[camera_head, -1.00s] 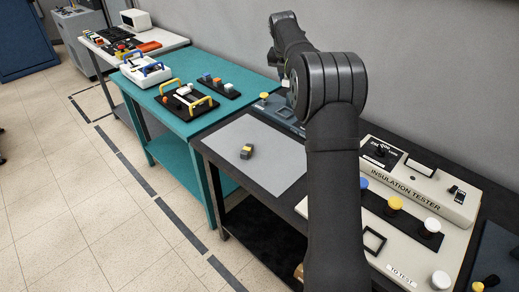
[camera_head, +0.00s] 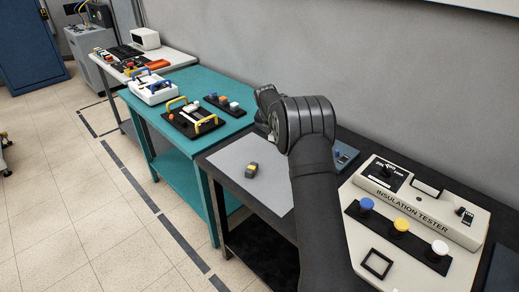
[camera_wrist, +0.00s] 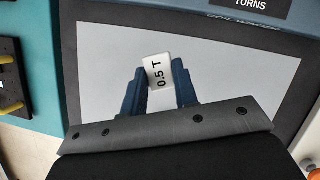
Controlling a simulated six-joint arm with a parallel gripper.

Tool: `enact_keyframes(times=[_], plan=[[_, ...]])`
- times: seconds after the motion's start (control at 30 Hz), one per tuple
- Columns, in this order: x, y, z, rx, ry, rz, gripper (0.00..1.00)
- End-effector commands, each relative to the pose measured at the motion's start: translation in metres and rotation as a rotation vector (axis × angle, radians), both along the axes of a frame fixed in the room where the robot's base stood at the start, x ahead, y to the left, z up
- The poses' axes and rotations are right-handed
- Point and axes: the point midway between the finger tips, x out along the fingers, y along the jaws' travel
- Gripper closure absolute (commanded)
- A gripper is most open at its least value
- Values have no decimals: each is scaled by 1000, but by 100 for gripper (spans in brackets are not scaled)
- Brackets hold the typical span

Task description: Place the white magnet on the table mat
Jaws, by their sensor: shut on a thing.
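The white magnet (camera_wrist: 158,71), a small block marked "0.5 T", is between the two blue fingers of my gripper (camera_wrist: 160,85) in the wrist view. The gripper is shut on it. Behind it lies the light grey table mat (camera_wrist: 100,50), with a dark border around it. The height of the magnet above the mat cannot be told. In the head view the mat (camera_head: 227,160) lies on the dark bench, left of my arm. My arm hides the gripper and the magnet there.
A small yellow and dark block (camera_head: 251,169) lies on the mat. The insulation tester (camera_head: 425,205) with blue, yellow and white knobs stands right of my arm. A teal table (camera_head: 165,110) with handled trays adjoins on the left. A wall runs behind.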

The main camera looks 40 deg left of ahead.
Motion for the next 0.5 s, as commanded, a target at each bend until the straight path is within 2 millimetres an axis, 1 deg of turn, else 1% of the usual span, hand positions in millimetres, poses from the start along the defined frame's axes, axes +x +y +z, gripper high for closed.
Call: enact_keyframes(times=[0.03,0.1,0.2,0.33,0.5], plan=[[-5,12,-9,-2,0,4,98],[-11,26,-18,-1,0,3,98],[-17,43,-28,0,-1,2,98],[-22,54,-35,-1,-1,1,98],[-23,58,-43,-1,0,0,98]])
